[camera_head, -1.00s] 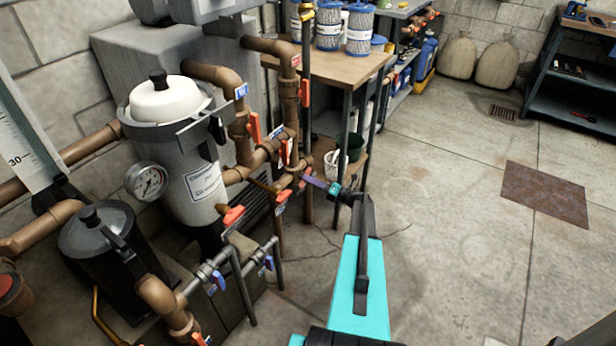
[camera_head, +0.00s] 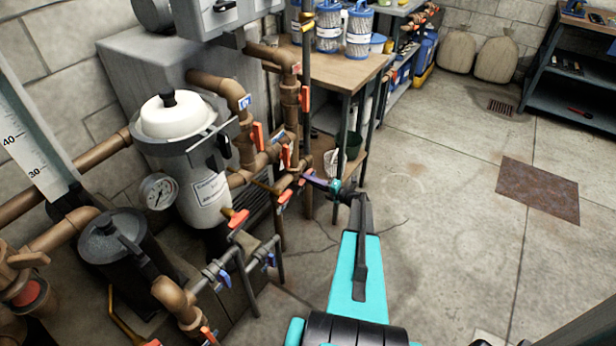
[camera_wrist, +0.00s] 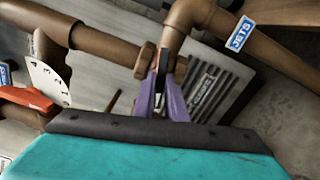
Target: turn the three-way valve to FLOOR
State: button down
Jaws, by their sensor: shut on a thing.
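My gripper (camera_head: 318,183) reaches from the teal arm to the brown pipework; its purple fingers also show in the wrist view (camera_wrist: 163,104). They are closed around a narrow dark handle with an orange edge (camera_wrist: 161,62). The handle stands in front of a brown pipe fitting (camera_wrist: 146,62), which seems to be the three-way valve. The fingers hide much of the handle, so its exact pointing direction cannot be told.
A red-orange handle (camera_wrist: 24,97) and a white numbered plate (camera_wrist: 47,82) lie left of the fingers. The filter vessel (camera_head: 203,190), pressure gauge (camera_head: 158,191) and several pipes crowd the left. A workbench (camera_head: 345,66) stands behind. The floor (camera_head: 440,240) at right is clear.

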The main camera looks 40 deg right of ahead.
jog(key=shift+d+m+p, duration=0.1)
jog(key=shift+m+p, duration=1.2)
jog(key=shift+m, duration=0.4)
jog(key=c, duration=1.7)
grip_release()
jog(key=p+v, duration=0.1)
jog(key=v, duration=0.6)
jog(key=shift+s, duration=0.15)
